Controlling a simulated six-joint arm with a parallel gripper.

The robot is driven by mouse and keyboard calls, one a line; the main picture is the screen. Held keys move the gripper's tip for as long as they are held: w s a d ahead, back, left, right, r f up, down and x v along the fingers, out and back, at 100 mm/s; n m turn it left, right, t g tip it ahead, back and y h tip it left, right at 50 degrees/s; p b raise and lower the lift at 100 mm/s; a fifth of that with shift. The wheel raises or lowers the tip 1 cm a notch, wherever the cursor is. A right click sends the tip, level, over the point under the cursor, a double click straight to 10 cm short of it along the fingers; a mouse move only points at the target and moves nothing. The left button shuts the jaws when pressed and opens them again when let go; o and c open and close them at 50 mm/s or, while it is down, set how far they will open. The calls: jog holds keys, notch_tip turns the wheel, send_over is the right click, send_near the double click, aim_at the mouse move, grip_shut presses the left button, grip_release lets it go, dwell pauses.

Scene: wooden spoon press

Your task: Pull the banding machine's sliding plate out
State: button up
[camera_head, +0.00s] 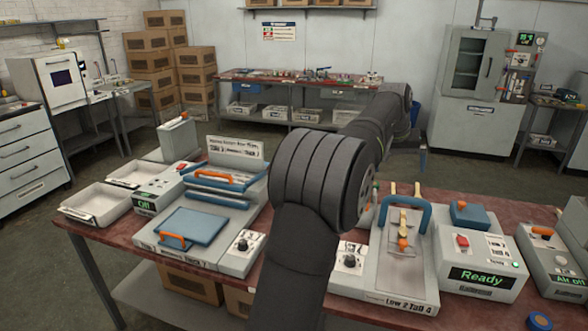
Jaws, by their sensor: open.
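On the right half of the red bench stands a pale machine (367,287) with a blue arch (426,214) and a "Low 2 Tall 4" label; I take it for the banding machine. A grey plate (401,269) lies in its middle, with an orange knob (403,243) and pale wooden pieces (404,217) at the arch. How far the plate is out, I cannot tell. My arm rises in front of the bench and reaches back over it. My gripper (421,160) shows only in small part at the arm's far end, beyond the machine and apart from it.
A box reading "Ready" (482,275) adjoins on the right, then an "Air off" unit (551,262). On the left are a press (190,240) with blue plates and orange handles, an "Off" box (158,190) and white trays (97,204). My arm hides the bench's middle.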

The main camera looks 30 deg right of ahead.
jog(key=c, duration=1.1)
jog(key=m, duration=0.4)
send_over(403, 242)
jog(key=s+a, duration=0.3)
jog(key=a, duration=0.3)
notch_tip(403, 242, down, 11)
jog(key=shift+t, duration=0.3)
jog(key=x, duration=1.7)
jog(key=shift+w+a+f, duration=0.1)
jog(key=shift+a+f, duration=0.1)
jog(key=shift+a, duration=0.1)
grip_shut()
